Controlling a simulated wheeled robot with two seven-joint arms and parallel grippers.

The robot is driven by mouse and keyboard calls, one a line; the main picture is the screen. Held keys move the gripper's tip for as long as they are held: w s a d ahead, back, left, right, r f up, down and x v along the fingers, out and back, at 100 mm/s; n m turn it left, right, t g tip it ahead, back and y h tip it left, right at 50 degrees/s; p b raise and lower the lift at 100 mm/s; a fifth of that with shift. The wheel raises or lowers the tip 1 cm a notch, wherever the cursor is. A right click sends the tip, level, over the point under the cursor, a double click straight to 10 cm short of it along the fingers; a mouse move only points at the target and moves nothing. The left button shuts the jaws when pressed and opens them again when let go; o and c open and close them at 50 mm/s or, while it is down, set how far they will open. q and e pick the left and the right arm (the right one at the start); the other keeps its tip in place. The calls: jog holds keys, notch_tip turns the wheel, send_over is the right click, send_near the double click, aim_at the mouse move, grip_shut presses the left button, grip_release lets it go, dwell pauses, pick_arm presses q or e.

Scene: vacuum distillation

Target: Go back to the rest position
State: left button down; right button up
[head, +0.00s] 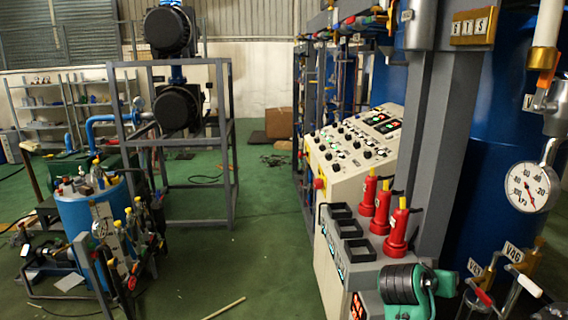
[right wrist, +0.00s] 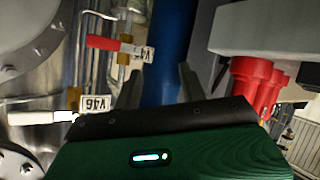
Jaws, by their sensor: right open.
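My right gripper (right wrist: 160,85) shows in the right wrist view, its two dark fingers apart with nothing held between them. Behind the fingers is a blue vertical surface (right wrist: 168,45). A valve with a red handle (right wrist: 103,43) is left of the fingers, and a white valve handle (right wrist: 40,117) is lower left. Red bottle-like objects (right wrist: 255,85) are to the right, apart from the fingers. A green and black part is at the lower right of the head view; I cannot tell whether it is mine. My left gripper is not in view.
The control panel (head: 340,160) and red bottles (head: 397,232) stand right of centre. A gauge (head: 529,187) and a blue tank (head: 495,130) are at the right. A blue barrel (head: 78,216) and a grey frame (head: 232,150) stand left. Green floor (head: 265,220) between them is mostly open.

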jog(key=s+a+f+n+g+y, duration=0.1)
jog(key=s+a+f+n+y, duration=0.2)
jog(key=s+f, duration=0.55)
jog(key=s+a+f+n+y, duration=0.2)
jog(key=s+f+y, duration=0.1)
jog(key=s+f, duration=0.55)
jog(key=s+a+f+n+g+y, duration=0.15)
jog(key=s+a+f, duration=0.25)
jog(key=s, duration=0.4)
jog(key=s+a+f+n+g+y, duration=0.1)
jog(key=s+a+f+n+y, duration=0.2)
jog(key=s, duration=0.6)
notch_tip(320, 180, down, 32)
jog(key=g, duration=0.2)
jog(key=s+d+f, duration=0.3)
jog(key=s+f, duration=1.6)
jog(key=shift+f+m+g, duration=0.2)
jog(key=shift+m+g, duration=0.15)
jog(key=shift+g, duration=0.1)
